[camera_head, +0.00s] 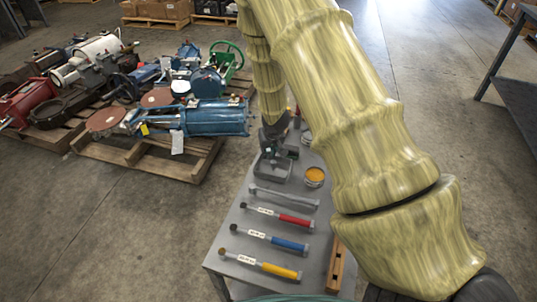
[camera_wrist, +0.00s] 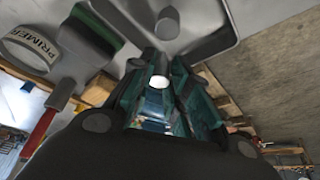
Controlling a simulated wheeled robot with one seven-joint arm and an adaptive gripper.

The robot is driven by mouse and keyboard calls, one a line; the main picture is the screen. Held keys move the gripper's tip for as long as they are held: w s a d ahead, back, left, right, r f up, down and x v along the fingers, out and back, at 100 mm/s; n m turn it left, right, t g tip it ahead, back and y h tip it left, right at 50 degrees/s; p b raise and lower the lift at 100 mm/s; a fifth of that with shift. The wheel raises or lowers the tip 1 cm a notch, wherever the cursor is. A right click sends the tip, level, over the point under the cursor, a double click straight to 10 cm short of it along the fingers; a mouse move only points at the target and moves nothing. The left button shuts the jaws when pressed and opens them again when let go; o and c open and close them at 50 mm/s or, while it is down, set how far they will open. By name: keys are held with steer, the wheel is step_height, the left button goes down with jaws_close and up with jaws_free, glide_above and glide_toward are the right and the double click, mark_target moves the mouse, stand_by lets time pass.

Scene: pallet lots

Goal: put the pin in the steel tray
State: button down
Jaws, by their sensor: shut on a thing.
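The steel tray (camera_head: 262,176) is a shallow grey tray at the far end of the grey table. In the wrist view part of it (camera_wrist: 219,42) shows at the top. My gripper (camera_head: 277,150) is low at the far side of the tray. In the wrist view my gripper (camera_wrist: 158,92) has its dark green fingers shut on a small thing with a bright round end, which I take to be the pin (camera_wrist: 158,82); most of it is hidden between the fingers. A grey rounded stub (camera_wrist: 167,22) shows inside the tray. In the head view the pin cannot be made out.
An open tin with orange contents (camera_head: 314,176) stands right of the tray; a PRIMER label (camera_wrist: 32,48) shows in the wrist view. Tools with red (camera_head: 295,221), blue (camera_head: 289,244) and yellow (camera_head: 281,271) handles lie nearer. A wooden piece (camera_head: 336,265) lies at the right edge.

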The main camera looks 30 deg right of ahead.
steer(key=shift+f, duration=1.05)
steer(key=c, duration=1.6)
jaws_free()
steer(key=shift+f, duration=0.1)
steer(key=shift+c, duration=0.2)
steer(key=p+v, duration=0.1)
steer(key=v, duration=1.1)
